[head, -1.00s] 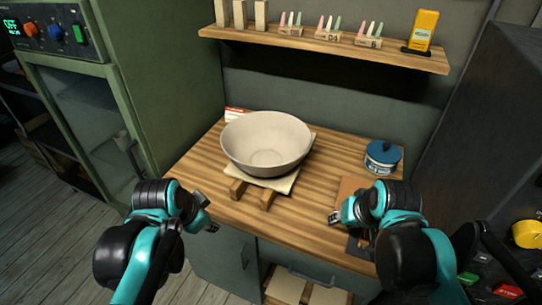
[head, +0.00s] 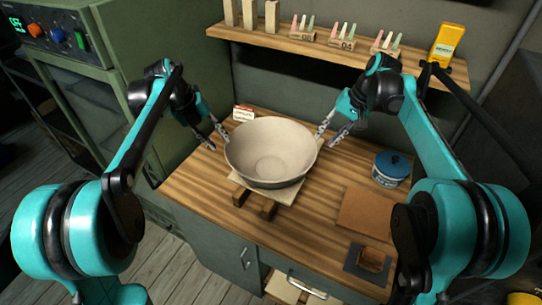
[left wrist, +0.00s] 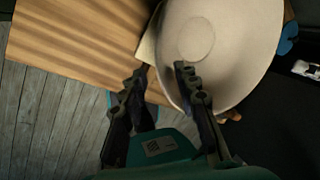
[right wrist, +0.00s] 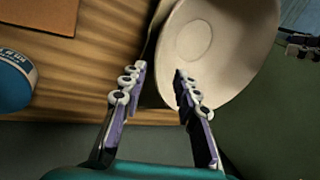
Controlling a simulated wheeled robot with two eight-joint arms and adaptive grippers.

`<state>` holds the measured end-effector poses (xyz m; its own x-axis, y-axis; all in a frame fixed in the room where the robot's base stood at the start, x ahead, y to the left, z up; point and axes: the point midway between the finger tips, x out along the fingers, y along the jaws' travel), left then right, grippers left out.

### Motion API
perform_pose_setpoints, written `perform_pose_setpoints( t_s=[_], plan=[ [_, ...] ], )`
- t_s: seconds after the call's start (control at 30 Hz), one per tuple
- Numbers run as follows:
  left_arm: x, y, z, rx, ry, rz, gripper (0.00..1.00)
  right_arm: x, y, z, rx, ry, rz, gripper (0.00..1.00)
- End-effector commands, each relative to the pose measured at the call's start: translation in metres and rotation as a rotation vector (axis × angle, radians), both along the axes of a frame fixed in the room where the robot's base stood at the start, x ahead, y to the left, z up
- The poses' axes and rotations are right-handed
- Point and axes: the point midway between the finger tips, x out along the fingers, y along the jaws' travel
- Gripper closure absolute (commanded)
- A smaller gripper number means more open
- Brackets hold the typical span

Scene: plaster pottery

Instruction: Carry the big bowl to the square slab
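The big bowl (head: 270,155), pale and wide, stands upright on a cream square board (head: 285,192) raised on wooden battens. My left gripper (head: 218,140) is open at the bowl's left rim. In the left wrist view, one finger overlaps the bowl (left wrist: 228,50) and the other is outside it. My right gripper (head: 328,140) is open at the right rim, and the right wrist view shows its fingers on either side of the rim (right wrist: 162,74). I cannot tell whether either touches the bowl. A flat brown square slab (head: 366,211) lies on the table to the right.
A blue-lidded pot (head: 391,169) stands behind the brown slab. A dark square plate with a small brown block (head: 372,257) lies in front of it. A shelf (head: 330,47) with several small items runs along the back. A small card (head: 243,113) stands behind the bowl.

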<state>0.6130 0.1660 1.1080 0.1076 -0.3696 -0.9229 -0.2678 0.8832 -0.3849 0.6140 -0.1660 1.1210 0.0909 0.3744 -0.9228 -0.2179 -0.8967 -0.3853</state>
Motion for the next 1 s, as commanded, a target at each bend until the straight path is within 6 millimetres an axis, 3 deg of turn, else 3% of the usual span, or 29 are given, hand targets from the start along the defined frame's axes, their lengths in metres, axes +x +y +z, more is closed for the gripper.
perform_pose_setpoints(
  t_s=[0.37,0.8,1.0],
  plan=[
    [0.001,-0.001,-0.003,0.001,-0.003,-0.010,0.69,0.001,0.001,-0.003,0.000,0.001,0.000,0.69],
    [0.007,-0.023,-0.057,0.001,-0.002,-0.009,0.69,0.006,0.023,-0.057,0.000,0.002,0.001,0.69],
    [0.009,-0.028,-0.071,0.001,-0.002,-0.009,0.69,0.007,0.029,-0.071,0.000,0.001,0.000,0.69]
  ],
)
